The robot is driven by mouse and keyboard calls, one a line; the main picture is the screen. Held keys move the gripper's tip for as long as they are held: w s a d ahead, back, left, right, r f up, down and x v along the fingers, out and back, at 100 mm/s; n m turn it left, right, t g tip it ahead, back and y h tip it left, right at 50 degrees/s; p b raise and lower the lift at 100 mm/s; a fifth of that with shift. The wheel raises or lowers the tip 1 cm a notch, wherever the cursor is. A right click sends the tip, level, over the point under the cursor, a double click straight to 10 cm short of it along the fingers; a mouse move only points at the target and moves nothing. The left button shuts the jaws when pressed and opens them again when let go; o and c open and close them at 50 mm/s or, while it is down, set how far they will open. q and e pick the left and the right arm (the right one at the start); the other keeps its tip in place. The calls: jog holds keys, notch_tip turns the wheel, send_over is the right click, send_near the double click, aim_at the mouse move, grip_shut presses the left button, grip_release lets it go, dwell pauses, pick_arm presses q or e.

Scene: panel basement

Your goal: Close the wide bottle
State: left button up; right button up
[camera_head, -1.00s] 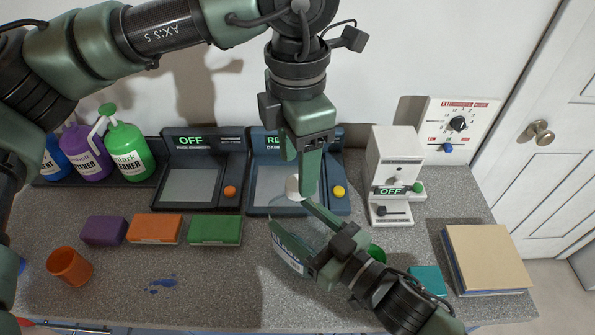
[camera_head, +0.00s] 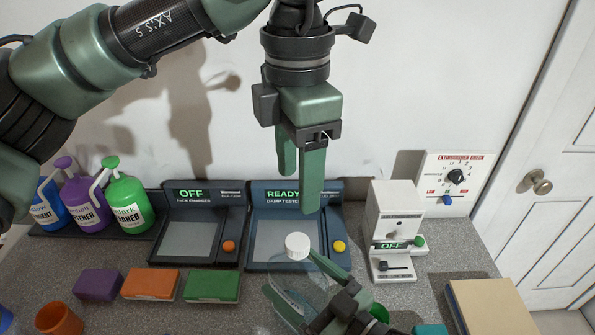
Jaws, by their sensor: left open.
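The wide bottle (camera_head: 300,292) looks like a clear bottle at the front middle of the counter, partly hidden by my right gripper. A white round cap (camera_head: 297,246) shows at its upper end; I cannot tell whether it is fully seated. My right gripper (camera_head: 303,279) has one finger on each side of the bottle and appears shut on it. My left gripper (camera_head: 298,180) is open and empty, pointing down above the cap and clear of it.
Behind stand a READY panel (camera_head: 290,222) and an OFF panel (camera_head: 190,235). A white dispenser (camera_head: 394,225) is at right. Purple, orange and green (camera_head: 212,286) blocks and an orange cup (camera_head: 58,320) lie in front. A cardboard-coloured box (camera_head: 490,305) is front right.

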aim_at(323, 301)
jog(key=shift+s+d+f, duration=0.1)
jog(key=shift+s+d, duration=0.15)
jog(key=b+v, duration=0.2)
jog(key=v, duration=0.4)
jog(key=shift+s+d, duration=0.4)
jog(key=shift+s, duration=0.05)
